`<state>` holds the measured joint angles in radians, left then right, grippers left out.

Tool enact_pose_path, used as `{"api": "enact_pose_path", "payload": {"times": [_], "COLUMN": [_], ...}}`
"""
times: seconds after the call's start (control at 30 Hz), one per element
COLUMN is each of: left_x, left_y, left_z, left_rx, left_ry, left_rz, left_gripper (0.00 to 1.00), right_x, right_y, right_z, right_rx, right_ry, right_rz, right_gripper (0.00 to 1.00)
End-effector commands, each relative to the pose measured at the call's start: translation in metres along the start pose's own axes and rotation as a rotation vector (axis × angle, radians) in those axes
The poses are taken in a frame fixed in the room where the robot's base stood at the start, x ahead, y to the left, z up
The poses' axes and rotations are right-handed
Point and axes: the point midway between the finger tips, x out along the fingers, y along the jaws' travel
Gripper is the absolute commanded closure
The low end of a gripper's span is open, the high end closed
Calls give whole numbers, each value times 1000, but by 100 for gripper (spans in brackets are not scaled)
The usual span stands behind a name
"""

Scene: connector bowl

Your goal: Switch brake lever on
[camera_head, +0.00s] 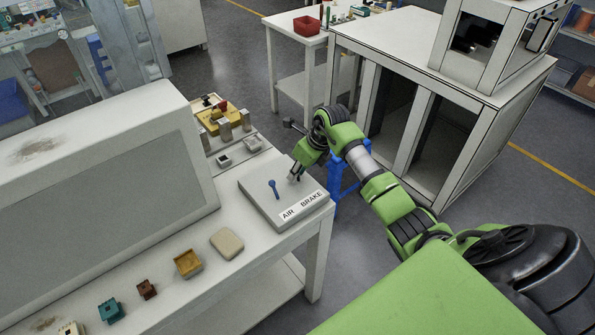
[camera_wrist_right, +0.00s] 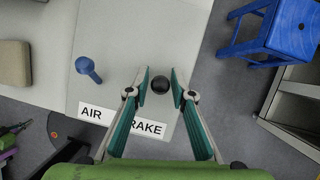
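The grey AIR BRAKE box (camera_head: 262,203) sits on the right end of the white table, with a white label on its sloped front. A blue lever (camera_head: 274,188) with a round knob stands on it; it also shows in the right wrist view (camera_wrist_right: 87,67). My right gripper (camera_head: 296,175) is over the box, right of the blue lever. In the head view that knob is hard to make out. My left gripper is out of view.
On the table left of the box are a beige block (camera_head: 227,243), a yellow block (camera_head: 187,263) and several small parts. A large white console (camera_head: 110,190) stands behind them. A blue stool (camera_wrist_right: 288,28) is close beside the table.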

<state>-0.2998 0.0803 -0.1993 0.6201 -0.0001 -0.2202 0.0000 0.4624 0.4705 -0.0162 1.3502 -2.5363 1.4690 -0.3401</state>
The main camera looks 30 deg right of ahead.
Motion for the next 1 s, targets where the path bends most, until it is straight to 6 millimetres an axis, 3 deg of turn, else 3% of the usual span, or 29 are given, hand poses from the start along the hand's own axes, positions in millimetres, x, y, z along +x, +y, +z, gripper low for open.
{"api": "enact_pose_path", "payload": {"times": [0.07,0.37,1.0], "left_x": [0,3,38], "left_y": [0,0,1], "left_z": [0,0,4], "left_rx": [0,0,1], "left_ry": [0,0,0], "left_rz": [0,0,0], "left_gripper": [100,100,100], "right_x": [0,0,10], "right_y": [0,1,0], "right_z": [0,4,11], "right_rx": [0,-7,25], "right_ry": [0,8,245], "right_rz": [0,4,48], "right_gripper": [100,100,100]}}
